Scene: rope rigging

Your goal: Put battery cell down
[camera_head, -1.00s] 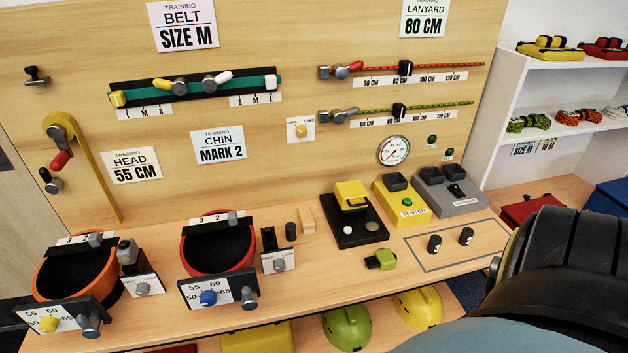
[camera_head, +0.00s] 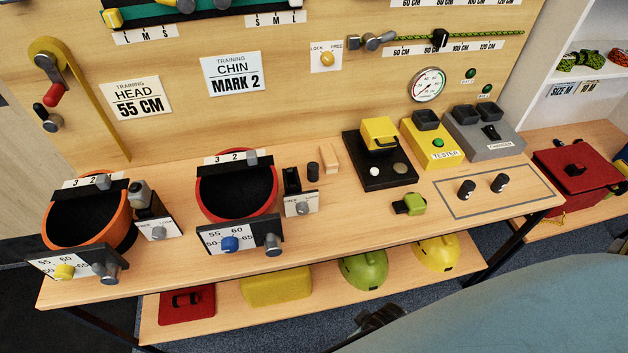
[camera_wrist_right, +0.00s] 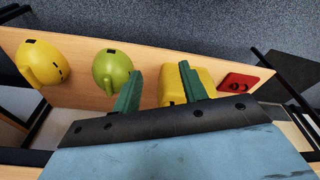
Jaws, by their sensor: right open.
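Two small black cylinders, which look like battery cells, stand upright and apart inside the outlined rectangle on the bench: the left cell (camera_head: 466,188) and the right cell (camera_head: 499,182). A similar dark cylinder (camera_head: 312,171) stands beside the red-rimmed bowl. My right gripper (camera_wrist_right: 160,80) shows two green fingers spread apart with nothing held between them. In its wrist view it is over the lower shelf, away from the cells. My left gripper is in neither current view.
The tester (camera_head: 432,145) and grey charger box (camera_head: 483,133) stand behind the rectangle. A green-and-black piece (camera_head: 409,204) lies to its left. The lower shelf (camera_head: 219,318) holds a green helmet (camera_head: 363,270), a yellow helmet (camera_head: 436,252) and a yellow case (camera_head: 276,287).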

